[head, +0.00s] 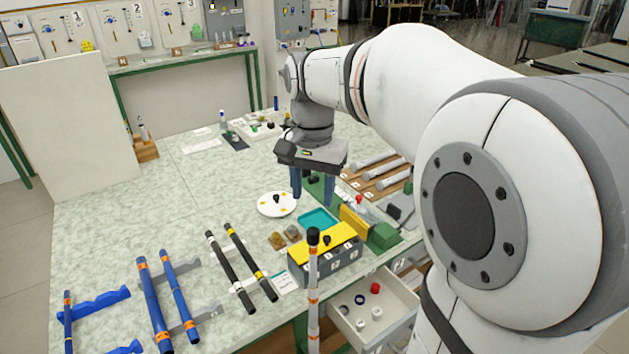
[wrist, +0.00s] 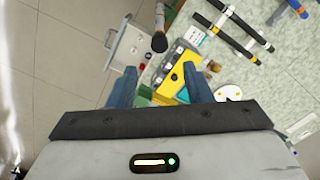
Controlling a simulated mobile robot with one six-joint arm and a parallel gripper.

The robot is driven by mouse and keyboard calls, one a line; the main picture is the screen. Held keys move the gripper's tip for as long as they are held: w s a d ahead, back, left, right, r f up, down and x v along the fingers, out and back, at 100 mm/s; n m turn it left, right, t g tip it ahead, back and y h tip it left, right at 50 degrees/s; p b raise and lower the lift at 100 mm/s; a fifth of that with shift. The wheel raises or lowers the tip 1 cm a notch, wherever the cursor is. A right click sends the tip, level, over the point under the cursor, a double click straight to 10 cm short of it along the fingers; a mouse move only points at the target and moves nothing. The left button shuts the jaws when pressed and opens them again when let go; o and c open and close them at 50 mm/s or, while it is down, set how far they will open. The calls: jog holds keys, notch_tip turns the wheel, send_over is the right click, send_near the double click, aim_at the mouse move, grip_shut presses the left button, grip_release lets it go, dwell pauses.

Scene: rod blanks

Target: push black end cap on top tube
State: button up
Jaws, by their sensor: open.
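A white tube with orange bands (head: 313,290) stands upright in the front middle of the head view. A black end cap (head: 313,236) is at its top; how far it is seated I cannot tell. The capped end also shows in the wrist view (wrist: 159,42), beyond my fingertips. My gripper (head: 313,195) is open and empty, pointing down over the bench behind the tube, apart from it. In the wrist view its blue fingers (wrist: 160,70) are spread. Another small black piece (head: 277,198) sits on a white round plate (head: 264,209).
A grey box with a yellow top (head: 344,243) stands right behind the tube, with a black piece on it. An open drawer (head: 347,319) holds loose caps. Banded rods (head: 230,270) lie on holders to the left.

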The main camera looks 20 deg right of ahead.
jog(key=s+f+n+t, duration=0.1)
jog(key=s+f+n, duration=0.2)
jog(key=s, duration=0.4)
jog(key=s+f+n+t, duration=0.2)
jog(key=s+f+n, duration=0.2)
jog(key=s, duration=0.3)
jog(key=shift+s+d+f, duration=0.2)
jog(key=shift+f, duration=0.15)
jog(key=shift+c, duration=0.6)
